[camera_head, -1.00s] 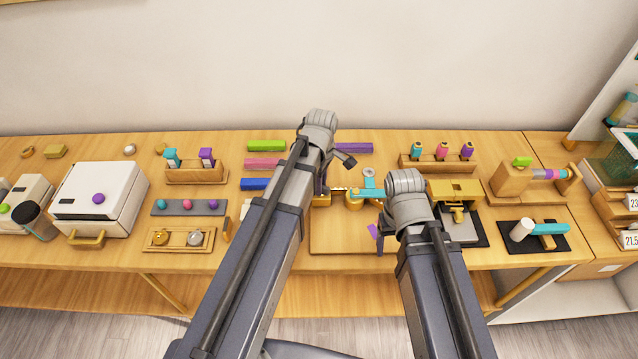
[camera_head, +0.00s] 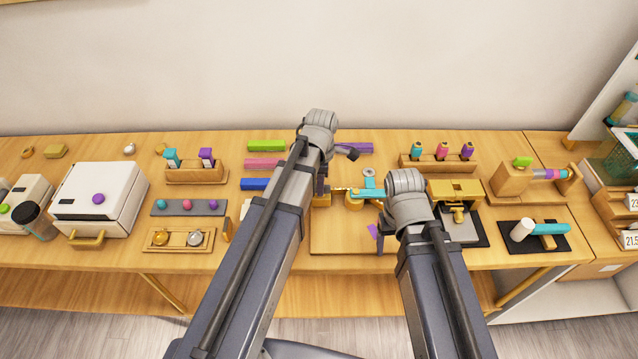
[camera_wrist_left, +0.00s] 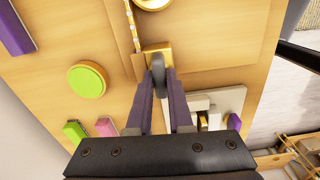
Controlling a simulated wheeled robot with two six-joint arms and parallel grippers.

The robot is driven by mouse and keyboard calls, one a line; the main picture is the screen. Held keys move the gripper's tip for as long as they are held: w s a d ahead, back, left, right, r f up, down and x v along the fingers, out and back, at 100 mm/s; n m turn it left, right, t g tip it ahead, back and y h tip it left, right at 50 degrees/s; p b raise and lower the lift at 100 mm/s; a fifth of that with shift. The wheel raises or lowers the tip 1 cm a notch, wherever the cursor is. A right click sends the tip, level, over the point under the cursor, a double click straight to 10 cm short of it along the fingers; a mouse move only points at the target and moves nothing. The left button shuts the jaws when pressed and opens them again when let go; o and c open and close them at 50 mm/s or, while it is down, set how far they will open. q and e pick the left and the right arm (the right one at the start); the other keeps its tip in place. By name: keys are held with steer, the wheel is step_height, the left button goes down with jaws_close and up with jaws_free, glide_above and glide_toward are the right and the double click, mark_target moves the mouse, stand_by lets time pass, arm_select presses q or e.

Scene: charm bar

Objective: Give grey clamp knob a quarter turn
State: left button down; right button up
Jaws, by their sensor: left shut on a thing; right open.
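The grey clamp knob (camera_wrist_left: 158,75) shows between my left fingertips in the left wrist view, on a gold clamp block (camera_wrist_left: 140,66). My left gripper (camera_wrist_left: 160,80) is shut on it, with one finger on each side. In the head view my left gripper (camera_head: 322,186) is at the left end of the gold and teal fixture, and it hides the knob there. The gold block (camera_head: 321,201) shows just below it. My right gripper (camera_head: 379,244) is open near the right side of the wooden board, apart from the knob; its fingers are partly hidden by my arm.
The wooden board (camera_head: 340,240) lies below the fixture, with a teal bar (camera_head: 375,192) and a purple piece (camera_head: 373,231) near my right gripper. A gold press (camera_head: 455,190) stands to the right. Coloured bars (camera_head: 266,146) lie behind my left arm.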

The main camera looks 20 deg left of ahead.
arm_select(q)
steer(key=c, duration=1.2)
jaws_free()
steer(key=shift+s, duration=0.2)
steer(key=o, duration=0.5)
steer(key=shift+a+r, duration=0.1)
steer(key=shift+a, duration=0.05)
steer(key=shift+c, duration=0.2)
arm_select(e)
steer(key=shift+s+a+r, duration=0.15)
steer(key=shift+s+a, duration=0.05)
steer(key=shift+s, duration=0.05)
arm_select(q)
steer(key=shift+w, duration=0.1)
arm_select(e)
steer(key=shift+w+d, duration=0.1)
arm_select(q)
step_height(320, 180, up, 8)
steer(key=p, duration=0.8)
arm_select(e)
step_height(320, 180, up, 8)
